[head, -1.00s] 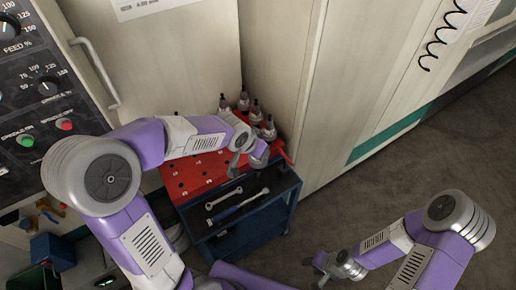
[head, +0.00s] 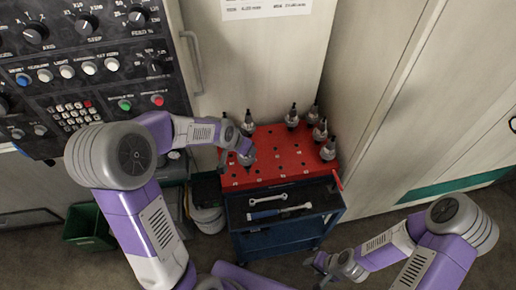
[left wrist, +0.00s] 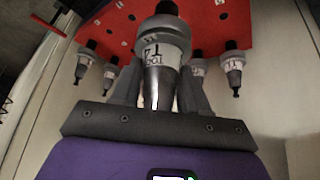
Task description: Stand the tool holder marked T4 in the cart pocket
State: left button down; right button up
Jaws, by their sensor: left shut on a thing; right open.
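In the left wrist view, the T4 tool holder (left wrist: 163,50) is between the fingers of my left gripper (left wrist: 158,95), its marked collar facing the camera. In the head view my left gripper (head: 236,158) is shut on it over the left part of the cart's red top (head: 285,165); fingers and wrist largely hide the holder there. The red top has several small dark pockets. I cannot tell whether the holder's lower end touches one. My right gripper (head: 325,267) is open and empty, low at the front, right of the cart.
Several other tool holders (head: 328,149) stand along the top's back and right edges. Wrenches (head: 268,197) lie on the blue cart's front shelf. A control panel (head: 80,70) is at the upper left, with a door handle (head: 193,62) beside it. The red top's middle is clear.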

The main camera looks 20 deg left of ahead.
pick_arm(q)
jog(key=a+f+n+b, duration=0.1)
jog(key=a+f, duration=0.4)
jog(key=a, duration=0.1)
jog(key=shift+w+y, duration=0.4)
jog(key=shift+w, duration=0.05)
pick_arm(e)
jog(key=shift+f, duration=0.3)
pick_arm(q)
jog(key=shift+s+b, duration=0.1)
jog(key=shift+b, duration=0.2)
jog(key=shift+a, duration=0.1)
pick_arm(e)
jog(key=shift+f, duration=0.2)
pick_arm(q)
jog(key=shift+f+b, duration=0.2)
jog(key=shift+b, duration=0.15)
pick_arm(e)
jog(key=shift+f, duration=0.15)
pick_arm(q)
jog(key=shift+f+b, duration=1.1)
jog(key=shift+f, duration=0.15)
pick_arm(e)
jog(key=shift+f, duration=1.15)
